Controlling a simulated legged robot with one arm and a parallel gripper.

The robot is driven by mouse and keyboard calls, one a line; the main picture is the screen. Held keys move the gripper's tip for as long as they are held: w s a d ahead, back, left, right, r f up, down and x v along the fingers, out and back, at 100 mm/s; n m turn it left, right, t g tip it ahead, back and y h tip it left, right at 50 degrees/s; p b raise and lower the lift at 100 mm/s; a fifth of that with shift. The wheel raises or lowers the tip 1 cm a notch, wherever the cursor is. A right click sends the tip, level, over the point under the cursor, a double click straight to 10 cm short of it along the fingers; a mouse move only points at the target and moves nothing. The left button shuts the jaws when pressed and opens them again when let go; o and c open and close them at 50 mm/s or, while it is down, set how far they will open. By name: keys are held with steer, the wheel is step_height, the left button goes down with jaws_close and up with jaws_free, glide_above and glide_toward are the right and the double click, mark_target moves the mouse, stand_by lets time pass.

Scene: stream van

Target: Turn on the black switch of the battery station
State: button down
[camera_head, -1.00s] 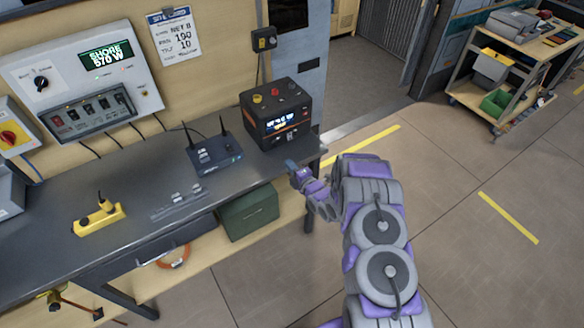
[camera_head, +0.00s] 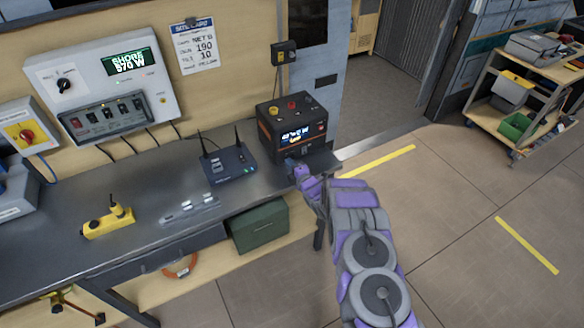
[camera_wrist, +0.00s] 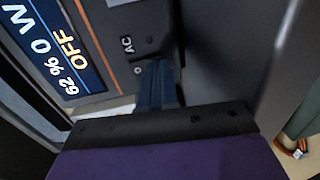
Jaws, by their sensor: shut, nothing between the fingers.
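The battery station (camera_head: 268,132) is a black box with orange edges and a lit display, at the right end of the workbench. In the wrist view its display (camera_wrist: 55,45) reads "62 % 0 W" and "OFF". My gripper (camera_head: 291,163) is at the station's lower front. In the wrist view its blue fingers (camera_wrist: 157,68) are together and empty, with tips close to the panel below the AC label. I cannot tell whether they touch.
A router (camera_head: 229,165) with two antennas stands left of the station. A yellow power strip (camera_head: 108,225) is farther left on the workbench (camera_head: 60,240). A green box (camera_head: 259,226) sits under the bench edge. The floor to the right is clear up to a cart (camera_head: 480,115).

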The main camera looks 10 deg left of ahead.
steer(key=shift+f, duration=0.1)
stand_by(0.6)
steer(key=shift+s+d, duration=0.25)
steer(key=shift+s, duration=0.1)
steer(key=p+v, duration=0.2)
steer(key=v, duration=1.4)
steer(key=shift+p, duration=0.35)
steer(key=shift+d, duration=0.15)
